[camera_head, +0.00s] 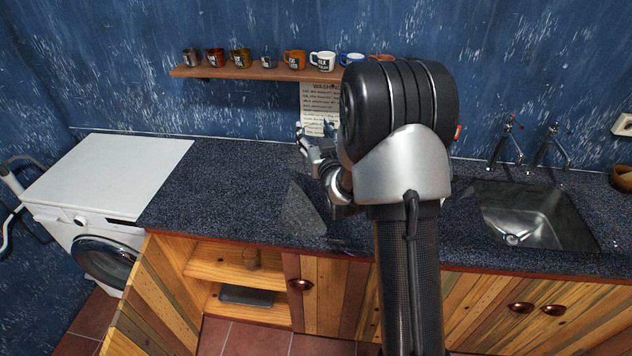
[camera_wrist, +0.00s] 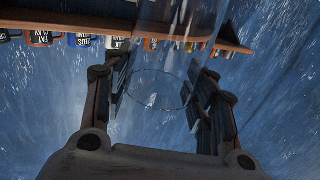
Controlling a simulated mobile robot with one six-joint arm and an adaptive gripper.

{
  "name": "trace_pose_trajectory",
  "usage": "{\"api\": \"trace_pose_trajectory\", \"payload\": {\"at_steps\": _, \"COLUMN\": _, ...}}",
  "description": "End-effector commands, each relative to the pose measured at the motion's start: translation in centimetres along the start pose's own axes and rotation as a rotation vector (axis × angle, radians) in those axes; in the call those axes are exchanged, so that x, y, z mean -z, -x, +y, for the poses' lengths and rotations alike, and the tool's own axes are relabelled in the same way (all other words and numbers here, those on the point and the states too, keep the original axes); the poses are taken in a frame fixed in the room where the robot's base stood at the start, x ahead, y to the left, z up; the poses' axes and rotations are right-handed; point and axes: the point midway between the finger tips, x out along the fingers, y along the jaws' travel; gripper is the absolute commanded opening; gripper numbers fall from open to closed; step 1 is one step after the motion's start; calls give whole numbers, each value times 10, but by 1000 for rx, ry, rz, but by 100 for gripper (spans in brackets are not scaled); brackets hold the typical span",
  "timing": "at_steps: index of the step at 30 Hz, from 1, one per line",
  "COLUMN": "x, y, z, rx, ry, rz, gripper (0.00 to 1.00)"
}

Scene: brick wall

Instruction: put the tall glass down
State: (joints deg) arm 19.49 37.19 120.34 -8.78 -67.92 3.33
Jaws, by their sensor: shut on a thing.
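My gripper (camera_wrist: 168,100) is shut around the tall glass (camera_wrist: 165,78). The glass is clear and hard to make out; a thin round rim and faint side walls show between the two dark fingers in the wrist view. In the head view my gripper (camera_head: 312,148) is above the back part of the dark speckled counter (camera_head: 225,185), near the wall. My own arm hides part of it, and I cannot clearly make out the glass there. The gap between the glass and the counter cannot be told.
A wooden shelf (camera_head: 228,74) with several mugs hangs on the blue wall. A paper sign (camera_head: 316,103) hangs below it. A grey wedge-shaped patch (camera_head: 303,210) shows on the counter. A sink (camera_head: 535,215) is at right, a white washing machine (camera_head: 105,175) at left. The left counter is clear.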

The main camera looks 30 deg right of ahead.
Motion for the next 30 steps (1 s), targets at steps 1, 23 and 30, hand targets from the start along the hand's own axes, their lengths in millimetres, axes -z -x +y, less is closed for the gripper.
{"api": "trace_pose_trajectory", "payload": {"at_steps": 1, "x": -8, "y": -1, "z": 3, "rx": -3, "ry": 0, "rz": -5, "gripper": 8}}
{"api": "trace_pose_trajectory", "payload": {"at_steps": 23, "x": -156, "y": 0, "z": 3, "rx": -3, "ry": 0, "rz": 0, "gripper": 8}}
{"api": "trace_pose_trajectory", "payload": {"at_steps": 30, "x": -186, "y": 0, "z": 3, "rx": -3, "ry": 0, "rz": -4, "gripper": 8}}
